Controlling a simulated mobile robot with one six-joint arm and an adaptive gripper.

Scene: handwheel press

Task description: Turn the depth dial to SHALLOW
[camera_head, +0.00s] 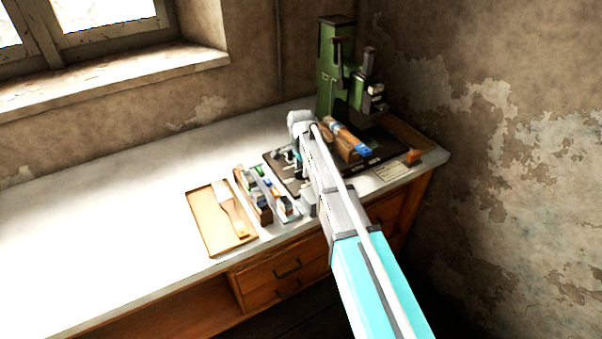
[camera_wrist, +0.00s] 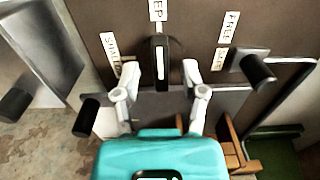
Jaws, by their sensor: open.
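The depth dial (camera_wrist: 162,62) is a dark upright bar knob with a white line, seen in the wrist view on a dark panel (camera_wrist: 190,35). Its line stands vertical, toward a cut-off label ending in "EP" (camera_wrist: 157,9). A label at its upper left (camera_wrist: 110,52) begins with "SH"; the rest is hard to read. My gripper (camera_wrist: 162,70) is open, one finger on each side of the dial, with visible gaps. I cannot tell the height of the fingertips over the panel. In the head view my arm hides the dial.
To the right are a "FREE" label (camera_wrist: 232,26) and a lever with a black knob (camera_wrist: 258,69). Another black knob (camera_wrist: 86,118) is at lower left. The green press (camera_head: 336,65) stands at the back. A tray with a brush (camera_head: 211,226) lies left; the bench's left side (camera_head: 90,235) is clear.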

